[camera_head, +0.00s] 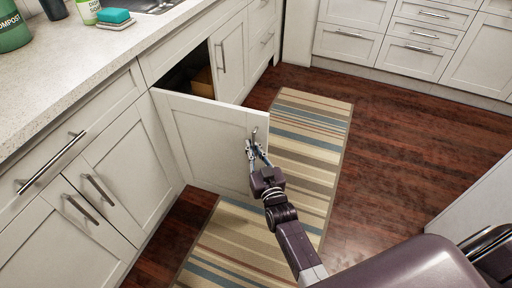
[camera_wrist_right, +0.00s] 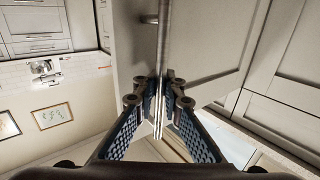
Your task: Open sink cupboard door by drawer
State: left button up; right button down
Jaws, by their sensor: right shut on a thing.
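The white sink cupboard door (camera_head: 205,135) stands swung out from the counter front, with a dark opening behind it. Its free edge points toward the right of the head view. My left gripper is not in view.
A brown item (camera_head: 203,82) sits inside the cupboard. The neighbouring door (camera_head: 231,57) is shut. A striped rug (camera_head: 300,135) lies on the wooden floor. The counter (camera_head: 60,70) carries a green compost bin (camera_head: 12,28), a soap bottle and a sponge. Floor right of the rug is clear.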

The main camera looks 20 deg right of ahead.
jog(key=shift+d+f, duration=0.1)
jog(key=shift+d, duration=0.2)
jog(key=c, duration=2)
grip_release()
jog(key=shift+s+d, duration=0.15)
jog(key=shift+c, duration=0.2)
jog(key=shift+a, duration=0.2)
jog(key=s, duration=1.2)
jog(key=shift+a, duration=0.25)
